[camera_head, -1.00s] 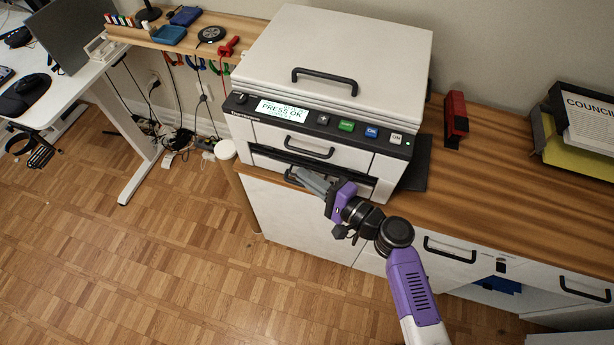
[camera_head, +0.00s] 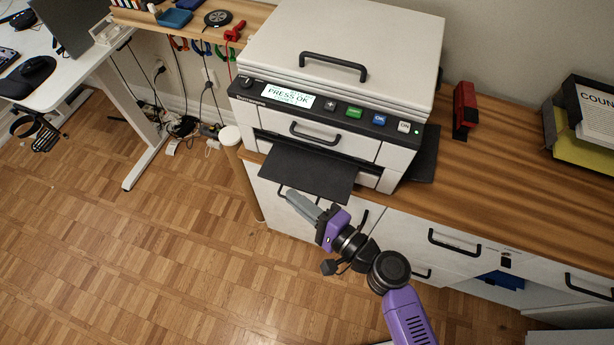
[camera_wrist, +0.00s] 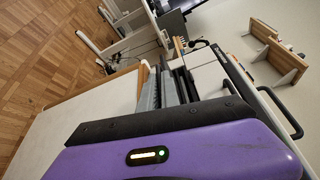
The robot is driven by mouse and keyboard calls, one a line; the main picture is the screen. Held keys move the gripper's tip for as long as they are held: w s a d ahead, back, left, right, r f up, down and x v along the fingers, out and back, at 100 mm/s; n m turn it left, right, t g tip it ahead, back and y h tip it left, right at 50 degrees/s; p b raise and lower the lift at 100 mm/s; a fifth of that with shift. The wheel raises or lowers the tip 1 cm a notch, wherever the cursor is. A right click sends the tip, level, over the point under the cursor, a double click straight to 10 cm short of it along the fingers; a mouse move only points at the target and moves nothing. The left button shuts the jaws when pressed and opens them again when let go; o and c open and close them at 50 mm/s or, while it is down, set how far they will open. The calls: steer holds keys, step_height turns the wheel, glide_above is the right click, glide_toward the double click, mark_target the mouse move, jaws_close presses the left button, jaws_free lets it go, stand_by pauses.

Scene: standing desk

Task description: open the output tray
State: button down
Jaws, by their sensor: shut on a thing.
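The printer (camera_head: 345,40) stands on the wooden counter, its display reading "PRESS OK". Its output tray (camera_head: 310,172), a flat dark panel, sticks out from the lower front slot over the counter's front edge. My gripper (camera_head: 289,194) is at the tray's front edge, low and toward the left. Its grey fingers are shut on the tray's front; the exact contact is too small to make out. In the wrist view the grey fingers (camera_wrist: 150,95) lie beside dark parts at the printer's front.
A closed drawer with a black handle (camera_head: 318,133) is above the tray. White cabinets with black handles (camera_head: 454,243) are below the counter. A red tool (camera_head: 465,110) and a document tray (camera_head: 585,130) are on the counter at right. The parquet floor (camera_head: 130,260) at left is clear.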

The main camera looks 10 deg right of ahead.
steer(key=s+a+b, duration=0.2)
steer(key=s+a, duration=0.3)
steer(key=s, duration=0.3)
steer(key=shift+s, duration=0.4)
steer(key=c, duration=1.9)
jaws_free()
steer(key=b+v, duration=0.2)
steer(key=v, duration=0.5)
steer(key=shift+s+d, duration=0.25)
steer(key=shift+s, duration=0.05)
